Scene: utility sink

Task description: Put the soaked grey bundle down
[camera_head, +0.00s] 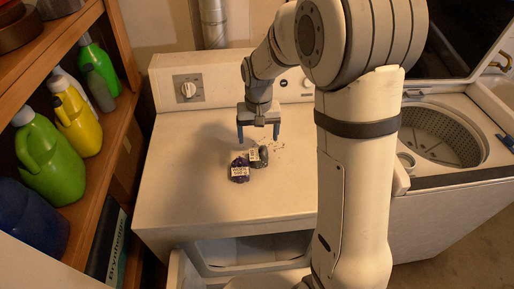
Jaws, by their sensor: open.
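A small dark grey bundle (263,157) with a white printed tag lies on the white top of the dryer-like machine (195,205). A dark purple-blue bundle (239,177), also tagged, lies against or just beside it, to its front left. I cannot tell from this view whether either is wet. My gripper (258,137) is open and points down, with its two blue-grey fingertips apart. It appears just behind or above the grey bundle, with nothing visible between the fingers.
Dark specks lie right of the grey bundle. A wooden shelf (118,128) with green and yellow bottles stands at the left. An open top-loading washer (440,135) is at the right. My arm hides part of the machine top. The machine top's left side is clear.

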